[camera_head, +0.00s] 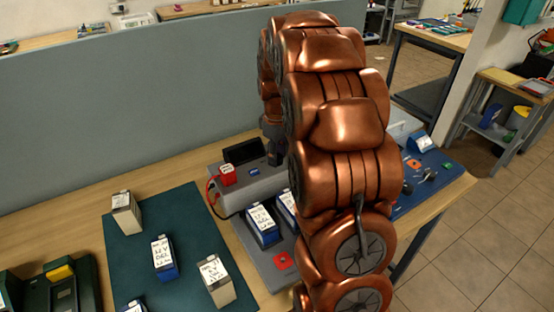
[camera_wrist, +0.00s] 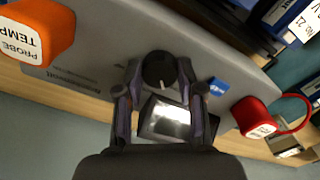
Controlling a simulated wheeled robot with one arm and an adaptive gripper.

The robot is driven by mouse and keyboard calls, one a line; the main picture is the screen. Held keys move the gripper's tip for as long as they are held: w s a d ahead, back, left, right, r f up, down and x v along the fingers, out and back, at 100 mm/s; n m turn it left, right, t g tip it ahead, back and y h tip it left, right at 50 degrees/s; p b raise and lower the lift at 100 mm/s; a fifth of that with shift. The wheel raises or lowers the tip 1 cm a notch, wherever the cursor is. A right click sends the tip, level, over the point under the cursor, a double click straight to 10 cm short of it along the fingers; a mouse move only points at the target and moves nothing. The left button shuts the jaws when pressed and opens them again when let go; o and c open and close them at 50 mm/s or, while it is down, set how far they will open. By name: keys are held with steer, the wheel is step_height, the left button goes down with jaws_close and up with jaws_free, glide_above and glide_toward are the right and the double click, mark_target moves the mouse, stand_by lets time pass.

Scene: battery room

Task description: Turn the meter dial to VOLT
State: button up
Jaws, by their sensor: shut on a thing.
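The meter (camera_head: 255,190) is a grey sloped box on the bench in the head view, with a dark display (camera_head: 243,151) and a small blue label (camera_head: 254,171). In the wrist view the round black dial (camera_wrist: 159,70) stands on the grey meter face (camera_wrist: 95,55). The blue label (camera_wrist: 218,87) sits just beside one finger; its text is unreadable. My gripper (camera_wrist: 160,72) has a finger on each side of the dial and is shut on it. In the head view my gripper (camera_head: 274,155) is small and dark, partly behind my arm, and the dial is hidden.
A red block (camera_head: 228,175) with a red cable sits at the meter's left; it shows in the wrist view (camera_wrist: 255,117). An orange TEMP PROBE block (camera_wrist: 40,28) is opposite. Batteries (camera_head: 163,256) stand on a green mat (camera_head: 185,205). A grey partition (camera_head: 130,100) rises behind the bench.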

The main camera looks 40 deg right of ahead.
steer(key=m+b, duration=0.1)
steer(key=m, duration=0.1)
steer(key=m+b, duration=0.1)
steer(key=shift+f+m+b, duration=0.2)
steer(key=shift+m+b, duration=0.2)
steer(key=shift+r+m+b, duration=0.15)
steer(key=shift+m+b, duration=0.9)
steer(key=shift+m, duration=0.85)
steer(key=o, duration=1.1)
steer(key=shift+o, duration=0.2)
steer(key=shift+r, duration=0.1)
step_height(320, 180, up, 12)
